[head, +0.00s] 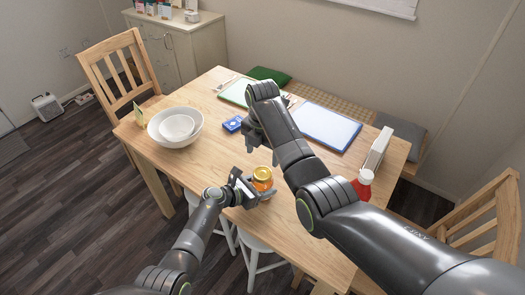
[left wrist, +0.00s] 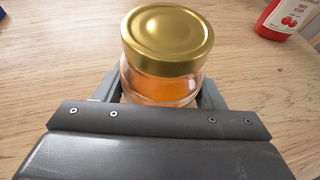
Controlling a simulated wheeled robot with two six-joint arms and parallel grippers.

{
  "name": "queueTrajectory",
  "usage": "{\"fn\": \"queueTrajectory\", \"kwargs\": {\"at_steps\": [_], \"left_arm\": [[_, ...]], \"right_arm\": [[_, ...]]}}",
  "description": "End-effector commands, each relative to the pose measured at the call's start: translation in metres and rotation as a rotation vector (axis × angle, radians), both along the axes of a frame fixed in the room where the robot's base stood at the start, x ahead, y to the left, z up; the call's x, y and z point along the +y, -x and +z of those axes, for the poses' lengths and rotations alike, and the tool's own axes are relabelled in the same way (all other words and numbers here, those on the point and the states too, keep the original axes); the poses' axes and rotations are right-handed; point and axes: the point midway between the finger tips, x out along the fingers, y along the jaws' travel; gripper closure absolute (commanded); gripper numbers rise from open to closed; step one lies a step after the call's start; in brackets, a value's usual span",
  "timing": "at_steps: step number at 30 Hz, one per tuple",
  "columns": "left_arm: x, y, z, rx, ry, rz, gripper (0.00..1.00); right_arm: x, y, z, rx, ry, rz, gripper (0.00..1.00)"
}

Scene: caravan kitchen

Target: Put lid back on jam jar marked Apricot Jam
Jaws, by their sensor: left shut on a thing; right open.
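A glass jar with orange contents (head: 262,184) is near the table's front edge. In the left wrist view the jar (left wrist: 160,90) has a gold lid (left wrist: 167,36) lying level on its mouth; I cannot tell how tightly it sits. No label text is readable. My left gripper (head: 256,187) is shut on the jar, with a finger on each side of the glass below the lid. My right gripper (head: 257,138) is open above the table, behind the jar and apart from it. My right arm partly hides it.
A blue-rimmed white tray (head: 325,127) lies at the back. A red bottle with a white cap (head: 363,184) stands at the right. Wood left of the jar is clear.

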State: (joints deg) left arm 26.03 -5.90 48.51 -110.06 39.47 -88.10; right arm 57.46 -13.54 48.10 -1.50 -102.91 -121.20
Motion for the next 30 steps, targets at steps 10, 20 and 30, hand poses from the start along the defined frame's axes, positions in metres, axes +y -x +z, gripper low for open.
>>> {"fn": "queueTrajectory", "kwargs": {"at_steps": [10,20,30], "left_arm": [[0.000,0.001,-0.001,0.002,0.001,0.000,1.00],[0.000,0.001,-0.001,0.002,0.001,0.000,1.00],[0.000,0.001,-0.001,0.002,0.001,0.000,1.00]], "right_arm": [[0.000,0.001,-0.049,0.005,0.001,-0.001,0.28],[0.000,0.001,-0.077,0.002,0.001,-0.002,0.28],[0.000,0.000,-0.078,0.001,0.001,-0.002,0.31]]}}
